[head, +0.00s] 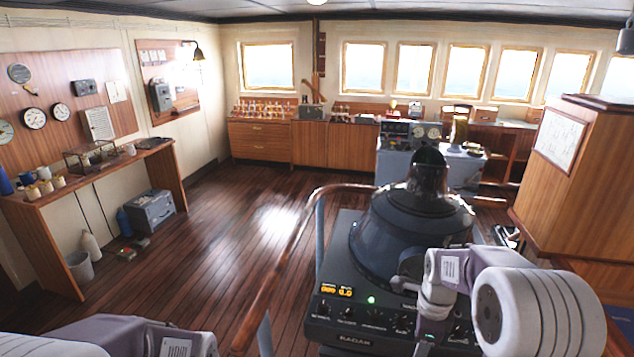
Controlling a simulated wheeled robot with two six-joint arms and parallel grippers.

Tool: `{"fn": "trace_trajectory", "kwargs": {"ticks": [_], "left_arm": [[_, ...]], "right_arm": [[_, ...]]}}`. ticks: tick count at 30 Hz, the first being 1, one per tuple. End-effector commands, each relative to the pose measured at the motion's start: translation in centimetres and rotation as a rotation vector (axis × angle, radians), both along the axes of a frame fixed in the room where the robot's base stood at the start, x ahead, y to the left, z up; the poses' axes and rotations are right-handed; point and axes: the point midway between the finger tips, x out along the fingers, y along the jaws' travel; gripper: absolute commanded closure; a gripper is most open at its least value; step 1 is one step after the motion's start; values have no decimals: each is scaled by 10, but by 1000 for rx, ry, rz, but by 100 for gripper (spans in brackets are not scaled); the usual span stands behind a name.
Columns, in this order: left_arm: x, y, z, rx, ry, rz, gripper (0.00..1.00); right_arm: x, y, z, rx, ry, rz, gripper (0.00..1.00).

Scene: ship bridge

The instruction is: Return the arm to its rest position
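My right arm (533,312) comes in at the bottom right, in front of the radar console (345,322). Its white and grey links bend over the console's right side and run down toward the bottom edge. I cannot make out the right gripper's fingers. My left arm (130,338) shows only as white and grey links at the bottom left edge. Its gripper is out of the picture. I see nothing held by either arm.
A wooden handrail (290,250) curves around the console's left side. A wooden cabinet (575,185) stands close on the right. A side shelf (85,178) with mugs runs along the left wall, with a grey toolbox (152,211) below. The wooden floor (215,235) between is clear.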

Motion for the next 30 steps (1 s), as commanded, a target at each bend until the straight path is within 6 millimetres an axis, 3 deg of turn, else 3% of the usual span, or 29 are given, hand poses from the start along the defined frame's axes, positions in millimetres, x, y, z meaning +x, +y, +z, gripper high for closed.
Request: {"fn": "trace_trajectory", "kwargs": {"ticks": [1, 5, 8, 17, 21, 25, 30], "left_arm": [[0, 0, -11, 0, 0, 0, 64], [0, 0, -24, 0, 0, 0, 64], [0, 0, -33, 0, 0, 0, 64], [0, 0, -51, 0, 0, 0, 64], [0, 0, -51, 0, 0, 0, 64], [0, 0, -50, 0, 0, 0, 64], [0, 0, -50, 0, 0, 0, 64]], "right_arm": [[-6, 7, -6, -1, -2, 16, 52], [-27, 24, -13, 1, -7, 84, 52], [-46, 37, -21, -3, -12, 229, 52], [-107, 59, -53, -37, -30, 895, 52], [-136, 61, -68, -64, -32, 1333, 52], [-144, 61, -77, -94, -38, 1688, 52], [-137, 61, -76, -132, -53, 1883, 52]]}}
